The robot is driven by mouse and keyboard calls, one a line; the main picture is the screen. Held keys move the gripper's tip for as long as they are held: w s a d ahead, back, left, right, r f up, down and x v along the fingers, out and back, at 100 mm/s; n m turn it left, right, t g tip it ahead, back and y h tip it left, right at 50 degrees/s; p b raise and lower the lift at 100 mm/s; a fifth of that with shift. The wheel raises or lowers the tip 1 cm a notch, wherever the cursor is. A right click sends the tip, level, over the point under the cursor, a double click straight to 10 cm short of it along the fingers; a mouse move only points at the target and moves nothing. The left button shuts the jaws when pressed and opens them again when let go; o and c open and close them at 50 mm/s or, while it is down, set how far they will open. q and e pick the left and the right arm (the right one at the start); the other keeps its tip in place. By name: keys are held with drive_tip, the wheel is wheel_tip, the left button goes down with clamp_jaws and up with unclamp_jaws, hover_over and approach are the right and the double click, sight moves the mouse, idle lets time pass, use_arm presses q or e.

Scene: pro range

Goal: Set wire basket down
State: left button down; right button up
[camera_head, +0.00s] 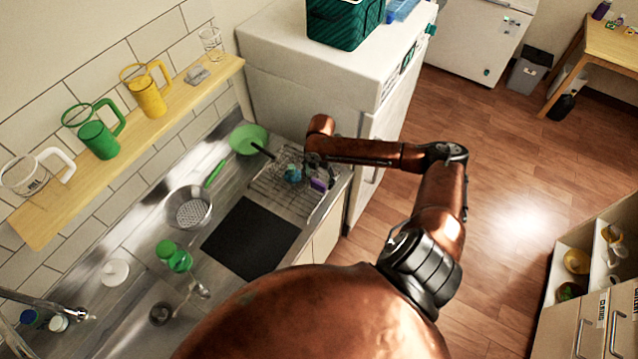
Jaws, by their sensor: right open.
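A low wire basket (275,187), like a dish rack, stands on the steel counter at the far end, beside the white cabinet. Its right rear part is partly hidden by my right arm. My right gripper (314,165) is over the right rear side of the basket, at the end of the copper arm. It is small and dark, and it is open. I cannot tell whether its fingers touch the basket. My left gripper is not in view.
A blue item (292,173) and a purple item (319,184) are at the basket. A green bowl (248,139), a strainer (190,209) and a black mat (250,238) lie nearby. A wooden shelf (150,135) with mugs runs above the counter. The floor at right is clear.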

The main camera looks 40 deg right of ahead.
wheel_tip(320, 180, up, 8)
drive_tip(key=b, duration=0.1)
drive_tip(key=shift+s, duration=0.15)
idle(0.5)
